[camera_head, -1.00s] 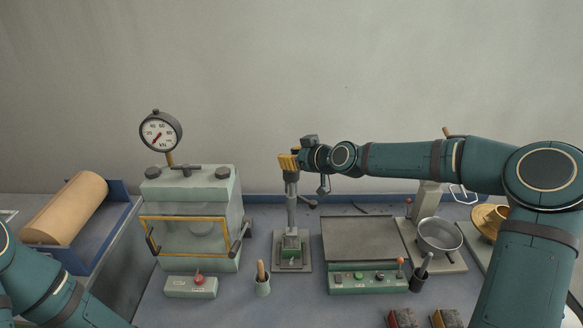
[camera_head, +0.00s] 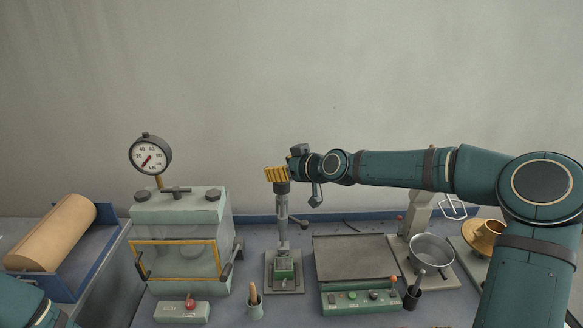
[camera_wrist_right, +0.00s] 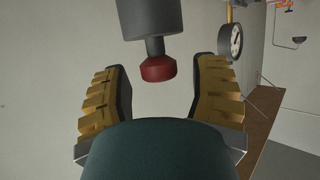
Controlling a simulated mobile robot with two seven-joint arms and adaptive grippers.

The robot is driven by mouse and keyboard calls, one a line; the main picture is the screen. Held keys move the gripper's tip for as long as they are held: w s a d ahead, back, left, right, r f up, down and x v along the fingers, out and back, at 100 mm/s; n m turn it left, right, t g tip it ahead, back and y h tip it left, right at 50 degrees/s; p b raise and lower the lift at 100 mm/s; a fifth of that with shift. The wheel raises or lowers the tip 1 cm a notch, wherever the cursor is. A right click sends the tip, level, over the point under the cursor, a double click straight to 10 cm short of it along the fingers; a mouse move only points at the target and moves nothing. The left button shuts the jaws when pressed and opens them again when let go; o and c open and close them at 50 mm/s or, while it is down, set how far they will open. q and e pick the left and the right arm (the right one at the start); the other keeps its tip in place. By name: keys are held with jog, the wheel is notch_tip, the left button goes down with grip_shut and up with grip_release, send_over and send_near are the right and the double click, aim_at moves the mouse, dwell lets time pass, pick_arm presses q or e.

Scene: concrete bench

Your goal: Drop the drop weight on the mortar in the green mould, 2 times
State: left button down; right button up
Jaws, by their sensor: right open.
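The green mould (camera_head: 284,267) sits on a grey base plate, with an upright metal stand (camera_head: 283,215) above it. The drop weight (camera_head: 281,188), a dark grey cylinder, is high on the stand, just below my right gripper (camera_head: 277,174). The wrist view shows the weight (camera_wrist_right: 150,20) with a red knob (camera_wrist_right: 155,69) between the yellow fingers of the right gripper (camera_wrist_right: 155,92). These fingers are open, with a gap on each side of the knob. The mortar inside the mould cannot be made out. My left arm shows at the lower left; its gripper is out of view.
A pale green press (camera_head: 180,225) with a dial gauge (camera_head: 150,155) stands left of the stand. A flat-topped device (camera_head: 355,258) with buttons and a metal bowl (camera_head: 431,250) are on the right, under my right arm.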

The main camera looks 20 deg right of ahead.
jog(key=v, duration=1.1)
jog(key=shift+s+r, duration=0.2)
jog(key=shift+s, duration=0.1)
jog(key=shift+d, duration=0.1)
dwell(0.3)
